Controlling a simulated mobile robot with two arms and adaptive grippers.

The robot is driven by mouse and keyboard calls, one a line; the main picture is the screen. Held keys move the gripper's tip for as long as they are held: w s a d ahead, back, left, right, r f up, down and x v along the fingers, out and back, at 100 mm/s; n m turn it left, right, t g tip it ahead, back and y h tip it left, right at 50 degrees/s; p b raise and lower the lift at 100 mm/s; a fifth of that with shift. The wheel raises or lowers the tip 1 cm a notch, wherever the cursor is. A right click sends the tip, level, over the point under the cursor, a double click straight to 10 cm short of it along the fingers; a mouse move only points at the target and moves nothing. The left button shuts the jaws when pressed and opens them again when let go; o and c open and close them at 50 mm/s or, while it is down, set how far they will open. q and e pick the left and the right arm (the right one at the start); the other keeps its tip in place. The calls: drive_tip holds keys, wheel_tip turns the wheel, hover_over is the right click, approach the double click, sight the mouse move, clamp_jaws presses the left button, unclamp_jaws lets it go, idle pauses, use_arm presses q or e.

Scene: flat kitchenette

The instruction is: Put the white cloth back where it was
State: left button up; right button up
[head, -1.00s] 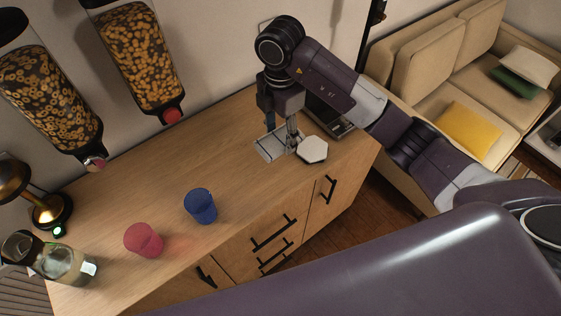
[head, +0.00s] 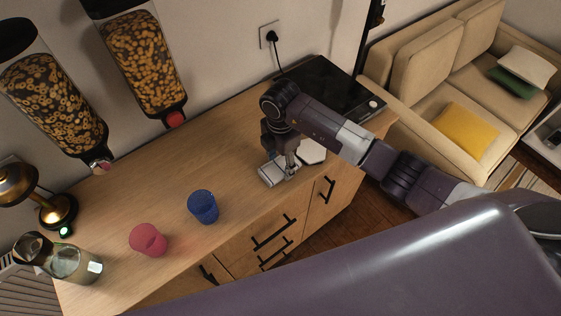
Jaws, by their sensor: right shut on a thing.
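The white cloth (head: 268,176) is a small pale, greyish folded piece at the front part of the wooden counter, left of the cabinet's right end. My right gripper (head: 290,172) points down and is shut on the cloth. The fingers hide part of the cloth, and I cannot tell whether it touches the counter or hangs just above it. My left gripper is not in view.
A white hexagonal piece (head: 312,152) lies just right of the gripper. A black hob (head: 325,88) is behind my arm. The counter's middle (head: 190,165) is clear.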

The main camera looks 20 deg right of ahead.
sight(280, 165)
drive_tip(key=shift+f, duration=0.2)
drive_tip(key=o, duration=1.1)
drive_tip(key=shift+r, duration=0.1)
drive_tip(key=shift+r, duration=0.2)
drive_tip(key=shift+w+r, duration=0.1)
drive_tip(key=shift+r, duration=0.2)
wheel_tip(280, 165, up, 11)
drive_tip(key=b, duration=0.3)
drive_tip(key=shift+r, duration=0.15)
